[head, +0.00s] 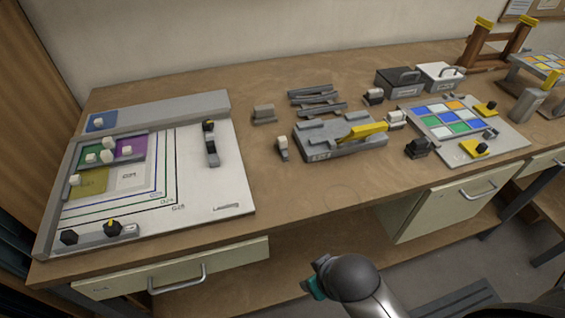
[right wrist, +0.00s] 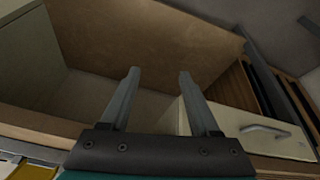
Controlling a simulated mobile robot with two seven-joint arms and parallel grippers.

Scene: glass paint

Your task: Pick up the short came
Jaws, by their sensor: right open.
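Several grey came strips (head: 316,100) lie side by side on the bench, behind the grey device with a yellow lever (head: 366,131). I cannot tell for certain which strip is the short came. My right gripper (right wrist: 158,74) is open and empty in the right wrist view, its two fingers pointing towards the bench's underside and drawers. In the head view my right arm shows at the bottom, in front of the bench and well away from the strips; its fingers are hidden there. My left gripper is not in view.
A white layout board (head: 220,178) with coloured glass pieces fills the bench's left. A tray of coloured tiles (head: 500,138) stands right of the device, with a black box (head: 398,80) and a white box (head: 441,76) behind. The front middle of the bench is clear.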

